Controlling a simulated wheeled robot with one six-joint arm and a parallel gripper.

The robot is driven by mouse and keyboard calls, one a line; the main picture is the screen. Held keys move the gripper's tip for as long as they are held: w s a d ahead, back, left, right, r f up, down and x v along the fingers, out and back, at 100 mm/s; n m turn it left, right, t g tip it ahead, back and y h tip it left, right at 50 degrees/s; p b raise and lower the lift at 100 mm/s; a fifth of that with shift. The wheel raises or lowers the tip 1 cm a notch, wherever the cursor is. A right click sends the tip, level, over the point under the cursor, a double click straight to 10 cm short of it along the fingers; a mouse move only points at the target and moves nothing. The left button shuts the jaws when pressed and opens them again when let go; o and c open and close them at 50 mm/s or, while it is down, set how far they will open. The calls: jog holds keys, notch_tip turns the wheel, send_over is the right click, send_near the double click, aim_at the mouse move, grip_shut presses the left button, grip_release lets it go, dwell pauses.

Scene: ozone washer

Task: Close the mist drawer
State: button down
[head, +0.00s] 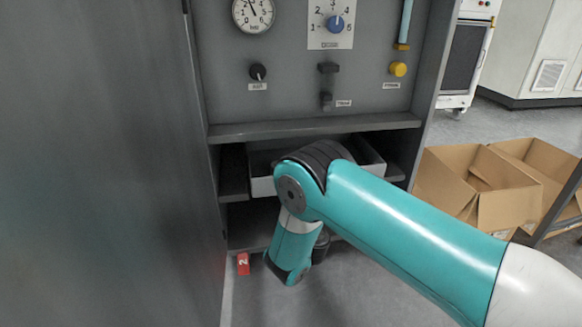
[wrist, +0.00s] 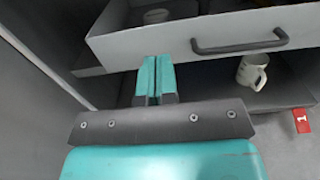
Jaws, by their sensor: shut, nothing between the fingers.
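The mist drawer (wrist: 150,45) is a pale grey box with a dark bar handle (wrist: 240,45) on its front, and it stands pulled out in the wrist view. In the head view the drawer (head: 262,186) shows under the control panel, partly hidden behind my arm. My gripper (wrist: 156,75) is shut and empty, with its teal fingers together just in front of the drawer's front face, left of the handle. I cannot tell whether the fingertips touch the drawer. In the head view my gripper is hidden by my arm.
A red tag marked 2 (head: 243,264) is at the lower shelf edge. Cardboard boxes (head: 505,200) stand on the floor at right. A grey panel (head: 95,160) fills the left side.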

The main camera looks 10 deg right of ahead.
jog(key=w+b, duration=0.1)
jog(key=w, duration=0.6)
dwell(0.4)
